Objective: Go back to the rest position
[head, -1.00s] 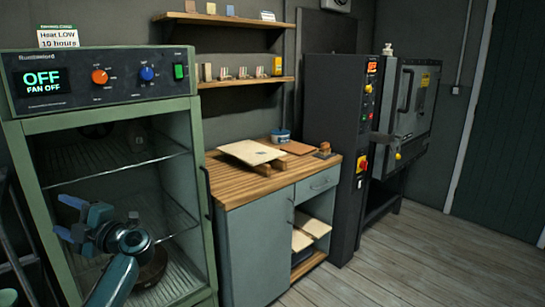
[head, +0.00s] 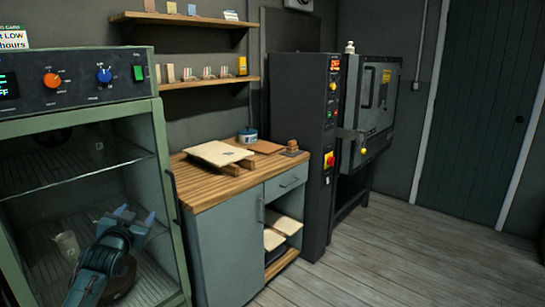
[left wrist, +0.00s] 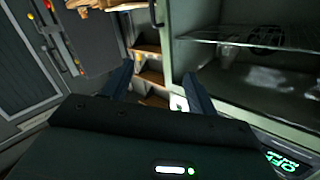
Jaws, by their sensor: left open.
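My left gripper (head: 136,214) shows at the lower left of the head view, in front of the open green drying cabinet (head: 168,215). A round dark brown thing at the cabinet floor is partly hidden by my left arm. My right gripper is not in view.
A wood-topped bench (head: 190,193) with a pale board (head: 218,154) and a blue-and-white tub (head: 247,135) stands right of the cabinet. A dark control column (head: 297,110) and a grey kiln (head: 375,105) stand farther right. The plank floor (head: 400,260) at the right is clear.

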